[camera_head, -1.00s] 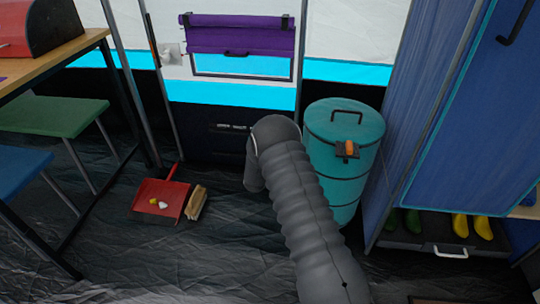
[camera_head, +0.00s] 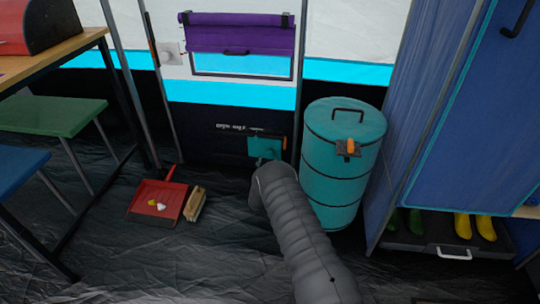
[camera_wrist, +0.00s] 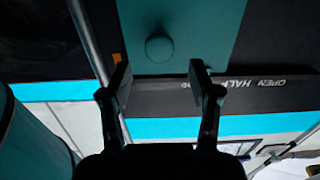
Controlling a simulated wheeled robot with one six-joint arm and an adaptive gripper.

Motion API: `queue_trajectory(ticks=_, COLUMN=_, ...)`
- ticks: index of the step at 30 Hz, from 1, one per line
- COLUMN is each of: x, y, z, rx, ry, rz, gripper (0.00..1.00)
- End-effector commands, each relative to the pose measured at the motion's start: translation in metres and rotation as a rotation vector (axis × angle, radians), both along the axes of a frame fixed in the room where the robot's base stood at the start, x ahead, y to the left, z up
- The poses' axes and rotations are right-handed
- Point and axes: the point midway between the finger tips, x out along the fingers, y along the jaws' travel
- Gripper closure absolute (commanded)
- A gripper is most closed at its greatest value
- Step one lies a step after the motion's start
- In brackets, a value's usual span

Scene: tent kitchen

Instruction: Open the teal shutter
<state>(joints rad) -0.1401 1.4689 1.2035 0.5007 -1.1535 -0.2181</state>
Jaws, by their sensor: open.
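The teal shutter (camera_head: 262,147) is a small panel low on the dark tent wall, left of the teal barrel, with its lower part partly hidden by my arm. In the wrist view the teal shutter (camera_wrist: 205,25) fills the top middle, with a round teal knob (camera_wrist: 160,47) on it. My gripper (camera_wrist: 160,75) is open and empty, its two fingers apart on either side of the knob's line, just short of it in the picture. I cannot tell whether the fingers touch the shutter. In the head view my gripper is hidden behind my arm.
A teal barrel (camera_head: 340,190) stands close at right. A red dustpan (camera_head: 155,200) and brush (camera_head: 195,203) lie on the floor at left. A purple blind (camera_head: 240,38) hangs above.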

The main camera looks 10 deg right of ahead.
Motion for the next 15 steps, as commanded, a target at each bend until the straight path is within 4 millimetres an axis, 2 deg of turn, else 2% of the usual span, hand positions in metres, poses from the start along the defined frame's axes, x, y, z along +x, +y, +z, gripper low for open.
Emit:
queue_trajectory(ticks=6, x=0.033, y=-0.012, z=-0.002, rx=0.000, ry=-0.001, rz=-0.001, gripper=0.38)
queue_trajectory(ticks=15, x=0.057, y=-0.019, z=-0.001, rx=-0.001, ry=0.001, rz=0.000, gripper=0.38)
